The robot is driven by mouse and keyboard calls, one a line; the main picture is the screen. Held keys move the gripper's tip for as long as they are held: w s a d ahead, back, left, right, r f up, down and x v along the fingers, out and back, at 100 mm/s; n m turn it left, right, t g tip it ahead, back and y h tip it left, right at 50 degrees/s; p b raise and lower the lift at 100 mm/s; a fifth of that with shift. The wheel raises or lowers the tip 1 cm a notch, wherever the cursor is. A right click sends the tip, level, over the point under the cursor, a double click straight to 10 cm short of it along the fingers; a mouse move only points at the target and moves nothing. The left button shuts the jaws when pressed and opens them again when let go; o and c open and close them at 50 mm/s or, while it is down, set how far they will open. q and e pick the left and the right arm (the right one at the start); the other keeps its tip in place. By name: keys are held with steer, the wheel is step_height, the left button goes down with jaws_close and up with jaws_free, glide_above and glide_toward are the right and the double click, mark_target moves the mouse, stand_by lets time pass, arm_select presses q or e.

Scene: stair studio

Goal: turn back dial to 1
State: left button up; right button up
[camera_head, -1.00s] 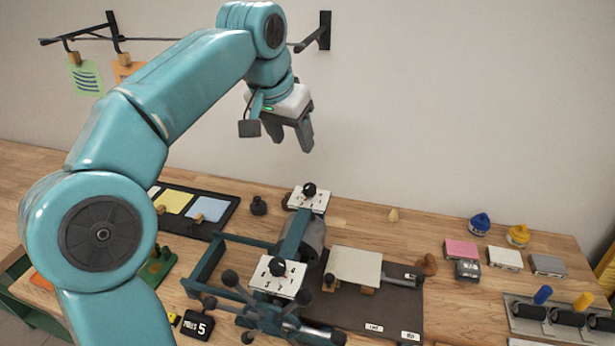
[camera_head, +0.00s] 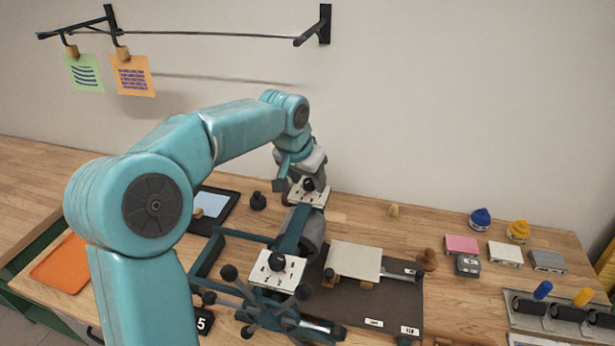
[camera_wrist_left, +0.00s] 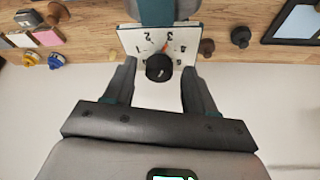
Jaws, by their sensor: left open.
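The back dial (camera_head: 308,185) is a black knob on a white plate, at the far end of the teal press. In the left wrist view the back dial (camera_wrist_left: 158,68) shows face-on, with numbers around it and a red mark near the 3. My left gripper (camera_wrist_left: 158,68) is open, with one finger on each side of the knob; I cannot tell whether they touch it. In the head view my left gripper (camera_head: 303,180) is low over the back plate and partly covers it. My right gripper is out of view.
A front dial (camera_head: 277,262) on a similar plate is nearer, beside a star-shaped hand wheel (camera_head: 262,302). A grey roller (camera_head: 314,237) lies between the dials. A small black knob (camera_head: 258,201) stands left of the back dial. Stamps and pads (camera_head: 505,253) are at the right.

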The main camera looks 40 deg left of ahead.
arm_select(q)
steer(key=shift+d, duration=0.15)
steer(key=shift+c, duration=0.7)
steer(key=c, duration=0.9)
